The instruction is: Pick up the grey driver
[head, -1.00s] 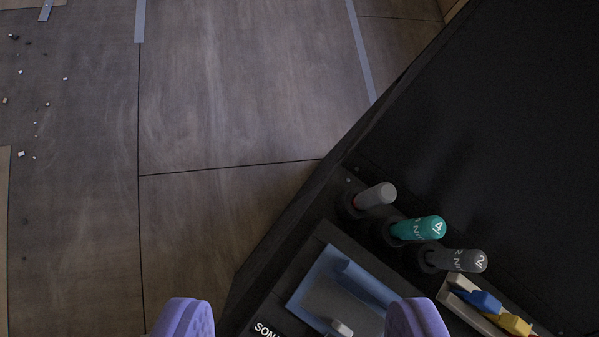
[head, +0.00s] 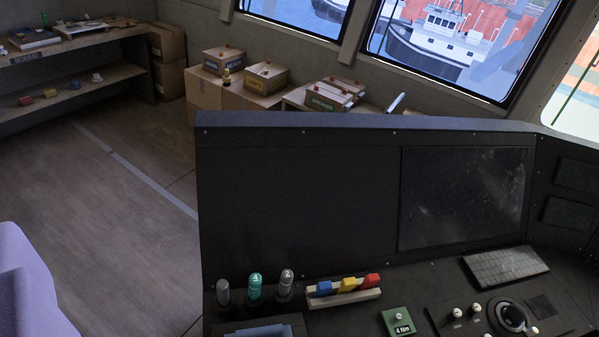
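Three drivers stand upright in a row on the console at the lower middle. The left one is plain grey (head: 223,292), the middle one is teal with a 4 (head: 255,287), and the right one is dark grey with a 2 (head: 285,284). Their lower ends are hidden in their holders.
Right of the drivers is a rack (head: 342,297) with blue, yellow and red pieces. A green 4 Nm block (head: 398,322), a keyboard (head: 505,266) and a joystick (head: 513,316) lie further right. A tall black panel (head: 300,200) rises behind. Open floor (head: 110,220) is at left.

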